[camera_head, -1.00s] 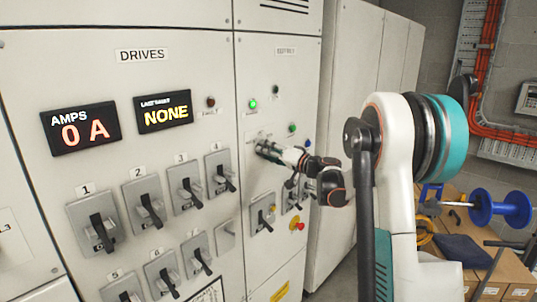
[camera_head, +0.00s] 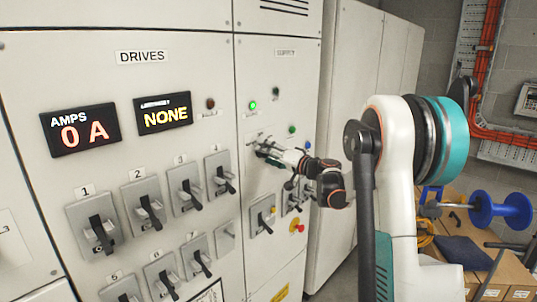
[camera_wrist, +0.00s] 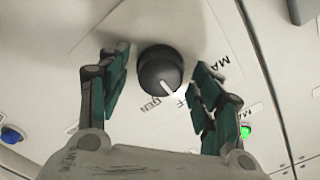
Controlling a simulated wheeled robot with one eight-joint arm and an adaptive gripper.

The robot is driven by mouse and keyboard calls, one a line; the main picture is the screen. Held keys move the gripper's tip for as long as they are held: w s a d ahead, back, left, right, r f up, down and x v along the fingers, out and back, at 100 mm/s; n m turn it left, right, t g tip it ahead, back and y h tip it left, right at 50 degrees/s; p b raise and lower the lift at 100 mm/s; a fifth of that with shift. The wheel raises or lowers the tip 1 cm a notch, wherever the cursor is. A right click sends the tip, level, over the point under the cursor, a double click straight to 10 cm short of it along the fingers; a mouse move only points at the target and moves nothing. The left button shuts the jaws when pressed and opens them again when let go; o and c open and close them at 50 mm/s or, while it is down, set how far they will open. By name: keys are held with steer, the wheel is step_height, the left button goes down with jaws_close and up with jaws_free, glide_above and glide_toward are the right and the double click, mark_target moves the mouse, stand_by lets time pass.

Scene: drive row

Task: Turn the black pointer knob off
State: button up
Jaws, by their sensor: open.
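The black pointer knob (camera_wrist: 160,71) is round, with a white pointer line, and sits on a pale panel in the wrist view. The line points down and to the right, between the GEN lettering (camera_wrist: 161,104) and a partly covered label whose visible letter is F. My gripper (camera_wrist: 162,58) is open, with one finger on each side of the knob and visible gaps. In the head view my gripper (camera_head: 262,147) is at the supply panel and hides the knob.
Numbered drive switches (camera_head: 145,205) cover the panel to the left of my gripper. A green lamp (camera_head: 253,105) is lit above it. A grey switch (camera_head: 263,214) and a red button (camera_head: 297,228) are below. Boxes and a blue spool (camera_head: 485,210) lie at the right.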

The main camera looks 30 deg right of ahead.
steer(key=shift+s, duration=0.1)
steer(key=v, duration=1.1)
steer(key=shift+s, duration=0.35)
steer(key=shift+d, duration=0.1)
